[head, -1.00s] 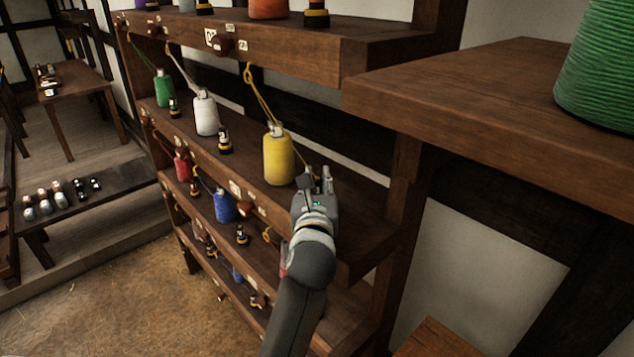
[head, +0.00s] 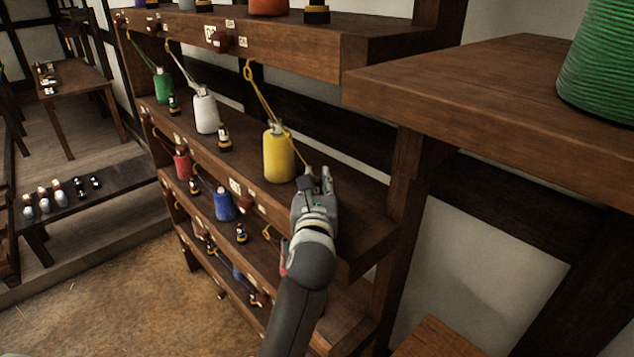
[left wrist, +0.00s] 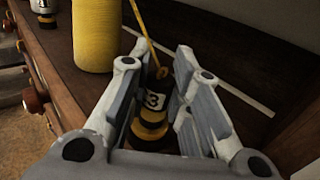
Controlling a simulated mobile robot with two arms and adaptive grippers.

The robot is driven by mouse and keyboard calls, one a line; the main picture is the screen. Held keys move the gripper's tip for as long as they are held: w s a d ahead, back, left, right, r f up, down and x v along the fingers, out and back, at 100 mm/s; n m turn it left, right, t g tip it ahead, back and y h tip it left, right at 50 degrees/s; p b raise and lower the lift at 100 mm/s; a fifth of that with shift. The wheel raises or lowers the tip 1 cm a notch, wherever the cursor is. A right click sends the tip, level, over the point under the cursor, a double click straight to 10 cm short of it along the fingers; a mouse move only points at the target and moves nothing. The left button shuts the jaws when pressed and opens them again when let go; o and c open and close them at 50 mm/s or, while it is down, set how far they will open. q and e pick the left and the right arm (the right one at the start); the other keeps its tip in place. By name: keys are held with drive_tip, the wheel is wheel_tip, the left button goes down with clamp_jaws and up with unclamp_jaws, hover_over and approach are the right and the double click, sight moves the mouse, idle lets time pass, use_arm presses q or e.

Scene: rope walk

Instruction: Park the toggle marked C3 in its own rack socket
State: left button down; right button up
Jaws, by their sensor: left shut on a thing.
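The toggle (left wrist: 153,110), black and yellow with a white label, is between the fingers of my left gripper (left wrist: 158,95) in the left wrist view. I read a 3 on the label; the rest of the mark is hidden. My left gripper is shut on it. A yellow cord (left wrist: 148,42) runs up from its top. In the head view my left gripper (head: 322,178) is just right of the yellow spool (head: 278,158), over the middle shelf, and hides the toggle. My right gripper is not in view.
The wooden rack (head: 370,208) has several shelves with spools and black-and-yellow toggles, such as one (head: 224,138) by the white spool (head: 206,112). Red-brown pegs and white labels line the shelf fronts. A thick tabletop (head: 480,90) with a green spool (head: 605,65) juts out at right.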

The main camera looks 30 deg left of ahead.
sight(317, 188)
use_arm(q)
drive_tip(key=shift+f, duration=0.2)
drive_tip(key=c, duration=1.6)
unclamp_jaws()
drive_tip(key=shift+s, duration=0.1)
drive_tip(key=shift+v, duration=5.55)
drive_tip(key=shift+d, duration=0.1)
